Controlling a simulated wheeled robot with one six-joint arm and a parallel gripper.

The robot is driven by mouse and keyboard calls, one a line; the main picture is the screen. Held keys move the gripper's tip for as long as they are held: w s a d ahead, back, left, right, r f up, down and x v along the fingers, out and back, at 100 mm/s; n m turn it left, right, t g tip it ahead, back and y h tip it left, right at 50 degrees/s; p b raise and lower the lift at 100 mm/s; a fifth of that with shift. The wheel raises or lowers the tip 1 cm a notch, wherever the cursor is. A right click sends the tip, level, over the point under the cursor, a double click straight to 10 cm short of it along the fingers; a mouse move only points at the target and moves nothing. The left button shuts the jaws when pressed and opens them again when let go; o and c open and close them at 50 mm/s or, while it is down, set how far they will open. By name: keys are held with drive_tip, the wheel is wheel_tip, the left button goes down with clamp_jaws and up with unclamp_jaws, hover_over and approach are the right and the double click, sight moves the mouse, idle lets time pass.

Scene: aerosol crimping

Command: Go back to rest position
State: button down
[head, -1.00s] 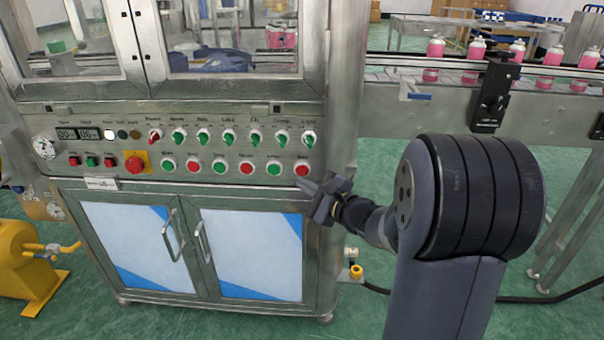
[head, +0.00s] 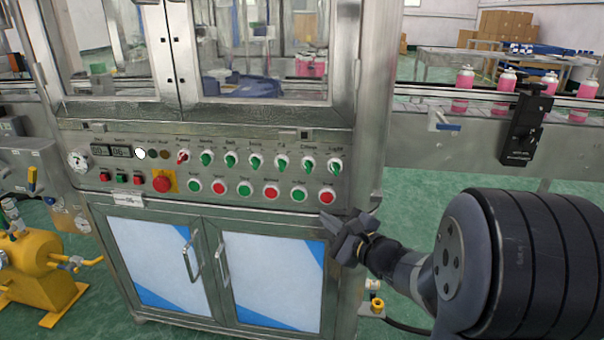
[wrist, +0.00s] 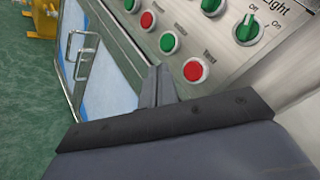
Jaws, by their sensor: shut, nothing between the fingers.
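My gripper (head: 328,222) is shut and empty. In the head view it is at the right end of the machine's control panel (head: 120,180), just below the rightmost red button (head: 327,198). In the wrist view the closed fingers (wrist: 158,86) point up the picture, with the red button (wrist: 196,70) to their right and the cabinet doors (wrist: 108,65) to their left. A gap or touch between the fingertips and the panel cannot be told. My arm reaches in from the lower right of the head view.
The crimping machine fills the left and middle. A conveyor (head: 465,140) with pink cans (head: 464,80) runs to the right behind my arm. A yellow pump (head: 40,265) stands at the lower left. Green floor (head: 440,180) is open below the conveyor.

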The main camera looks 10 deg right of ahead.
drive_tip(key=p, duration=0.1)
drive_tip(key=w+p, duration=0.1)
drive_tip(key=p, duration=0.1)
drive_tip(key=shift+w+d+r, duration=0.15)
drive_tip(key=shift+d+r, duration=0.05)
drive_tip(key=shift+r, duration=0.05)
drive_tip(key=shift+p, duration=0.35)
drive_tip(key=s, duration=0.1)
drive_tip(key=s+a+b, duration=0.1)
drive_tip(key=s, duration=0.3)
drive_tip(key=shift+s+a+f+b, duration=0.1)
drive_tip(key=shift+a+f+b, duration=0.15)
drive_tip(key=shift+a+b, duration=0.1)
